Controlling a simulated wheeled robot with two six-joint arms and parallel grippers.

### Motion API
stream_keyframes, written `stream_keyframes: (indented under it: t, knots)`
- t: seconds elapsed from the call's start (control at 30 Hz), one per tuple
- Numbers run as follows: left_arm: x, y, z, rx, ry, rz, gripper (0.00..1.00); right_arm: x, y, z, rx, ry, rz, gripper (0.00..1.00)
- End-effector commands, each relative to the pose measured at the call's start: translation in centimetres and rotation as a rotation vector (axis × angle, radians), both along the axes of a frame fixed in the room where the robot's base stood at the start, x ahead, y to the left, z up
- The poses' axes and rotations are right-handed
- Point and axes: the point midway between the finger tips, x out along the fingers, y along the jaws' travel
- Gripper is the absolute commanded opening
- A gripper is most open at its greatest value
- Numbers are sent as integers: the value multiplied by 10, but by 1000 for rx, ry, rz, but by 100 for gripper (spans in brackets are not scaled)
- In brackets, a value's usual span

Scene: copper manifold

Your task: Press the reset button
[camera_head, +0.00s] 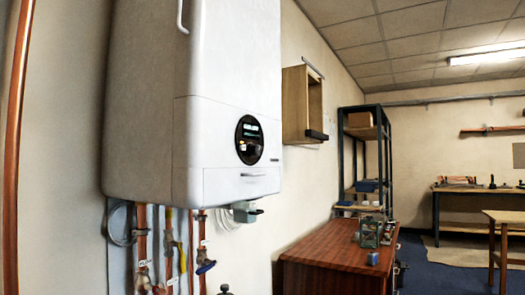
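A white wall-mounted boiler (225,60) fills the left and middle of the head view. On its front face is a round black control panel (249,140) with a small lit display near its top and small controls below. The panel is seen at an angle. I cannot tell which of the small controls is the reset button. Neither of my grippers shows in this view.
Copper pipes with valves (204,262) hang below the boiler. A tall copper pipe (17,150) runs up the left edge. A wooden-topped cabinet (335,262) stands right of the boiler, with a dark shelf rack (345,160) behind. Blue floor (450,280) lies farther right.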

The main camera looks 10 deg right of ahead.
Motion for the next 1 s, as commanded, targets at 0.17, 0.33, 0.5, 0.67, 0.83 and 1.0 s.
stream_keyframes:
  t: [0.17,0.33,0.5,0.67,0.83,1.0]
  knots:
    - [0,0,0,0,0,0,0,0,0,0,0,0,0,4]
    - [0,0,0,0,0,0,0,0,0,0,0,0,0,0]
    - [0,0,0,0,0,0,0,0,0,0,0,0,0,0]
    - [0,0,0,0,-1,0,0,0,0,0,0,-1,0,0]
    - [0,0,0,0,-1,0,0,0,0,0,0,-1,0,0]
    - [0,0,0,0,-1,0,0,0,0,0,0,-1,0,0]
